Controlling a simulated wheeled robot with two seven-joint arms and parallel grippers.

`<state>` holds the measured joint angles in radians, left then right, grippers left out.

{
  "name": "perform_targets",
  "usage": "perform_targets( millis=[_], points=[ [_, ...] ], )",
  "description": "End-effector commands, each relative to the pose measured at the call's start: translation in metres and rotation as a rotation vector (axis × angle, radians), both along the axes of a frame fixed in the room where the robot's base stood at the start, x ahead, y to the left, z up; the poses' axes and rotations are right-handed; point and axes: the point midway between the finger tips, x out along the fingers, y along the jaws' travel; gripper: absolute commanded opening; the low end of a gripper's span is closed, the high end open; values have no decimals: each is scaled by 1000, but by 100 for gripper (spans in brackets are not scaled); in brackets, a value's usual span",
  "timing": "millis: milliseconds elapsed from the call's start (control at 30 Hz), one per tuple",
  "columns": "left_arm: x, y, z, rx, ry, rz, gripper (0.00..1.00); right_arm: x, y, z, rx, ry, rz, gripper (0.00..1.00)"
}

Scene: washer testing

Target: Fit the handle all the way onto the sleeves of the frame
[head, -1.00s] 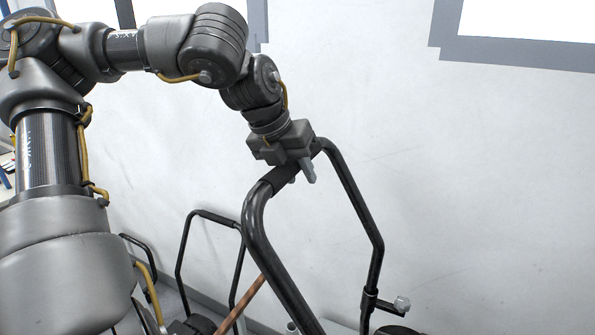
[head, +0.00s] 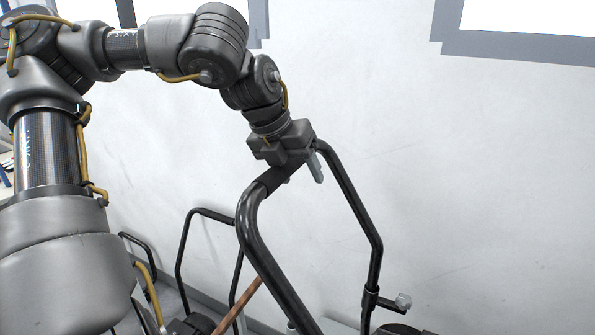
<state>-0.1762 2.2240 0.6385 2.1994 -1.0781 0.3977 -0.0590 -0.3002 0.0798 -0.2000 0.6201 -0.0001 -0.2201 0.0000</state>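The handle (head: 262,250) is a black bent tube with a darker grip on its top bar, standing in the middle of the head view. My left gripper (head: 301,172) comes down from above onto the top bar, with its fingers on either side and the bar between them. The handle's far leg (head: 345,190) runs down to a bracket with a light knob (head: 403,300). The near leg runs down to the bottom edge, beside a short grey tube end (head: 291,327). Whether the legs are seated on the frame's sleeves cannot be seen. My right gripper is out of view.
Another black tubular handle (head: 183,250) stands behind at the lower left, by the wall. A copper-coloured rod (head: 238,305) slants up behind the near leg. The pale wall (head: 480,190) fills the background; the space right of the handle is clear.

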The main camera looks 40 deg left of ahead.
Motion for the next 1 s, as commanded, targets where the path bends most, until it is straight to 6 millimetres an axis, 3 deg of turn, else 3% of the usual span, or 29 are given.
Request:
perform_targets(
  millis=[367, 800, 1000],
  points=[
    [-3, 1, 2, 2, 3, 0, 58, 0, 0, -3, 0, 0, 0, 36],
    [-37, 9, 74, -1, -4, 2, 58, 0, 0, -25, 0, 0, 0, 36],
    [-46, 12, 93, 0, 0, 2, 58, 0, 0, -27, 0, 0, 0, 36]
  ],
)
